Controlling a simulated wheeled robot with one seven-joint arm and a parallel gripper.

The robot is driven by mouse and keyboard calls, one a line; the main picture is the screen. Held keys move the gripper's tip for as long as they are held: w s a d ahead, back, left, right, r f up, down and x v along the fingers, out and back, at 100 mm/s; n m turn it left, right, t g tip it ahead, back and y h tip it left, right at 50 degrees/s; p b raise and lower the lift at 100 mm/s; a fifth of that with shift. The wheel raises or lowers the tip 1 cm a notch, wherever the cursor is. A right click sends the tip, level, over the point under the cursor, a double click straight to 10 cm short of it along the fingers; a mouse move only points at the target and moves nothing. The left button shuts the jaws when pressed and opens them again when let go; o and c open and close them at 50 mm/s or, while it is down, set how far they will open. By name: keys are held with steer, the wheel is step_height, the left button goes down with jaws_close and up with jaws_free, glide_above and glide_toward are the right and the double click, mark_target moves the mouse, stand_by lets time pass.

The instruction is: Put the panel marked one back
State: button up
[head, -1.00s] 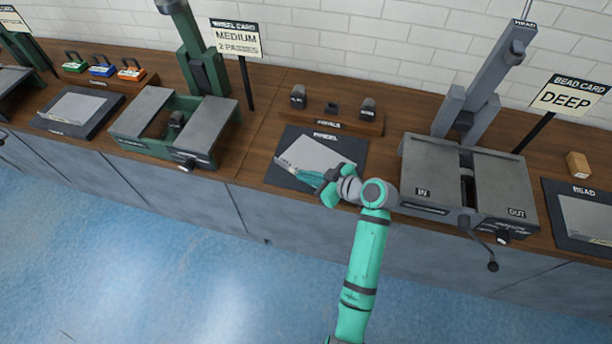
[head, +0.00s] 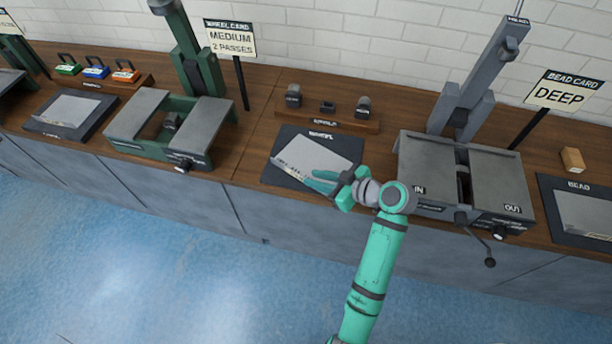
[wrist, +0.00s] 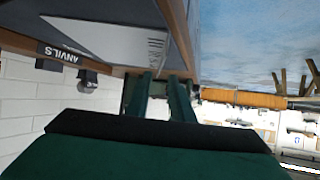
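A light grey panel (head: 318,155) lies on a dark mat (head: 287,142) on the bench, between the green machine and the grey machine. It sits slightly turned on the mat. Dark marks run along one edge of the panel in the wrist view (wrist: 105,35); I cannot read a number. My gripper (head: 312,180) is at the front edge of the mat, beside the panel's near edge. Its green fingers are apart with a gap between them in the wrist view (wrist: 163,92), and nothing shows held. Another panel (head: 70,110) lies on the left mat, and one (head: 588,216) on the right mat.
The anvil rack (head: 345,122) stands behind the middle mat. The green machine (head: 165,130) is to the left, the grey machine (head: 470,175) with its crank to the right. Signs read MEDIUM 2 PASSES (head: 230,38) and DEEP (head: 562,92). Blue floor is open in front.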

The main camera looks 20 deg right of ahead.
steer(key=v, duration=0.6)
steer(key=shift+d, duration=0.1)
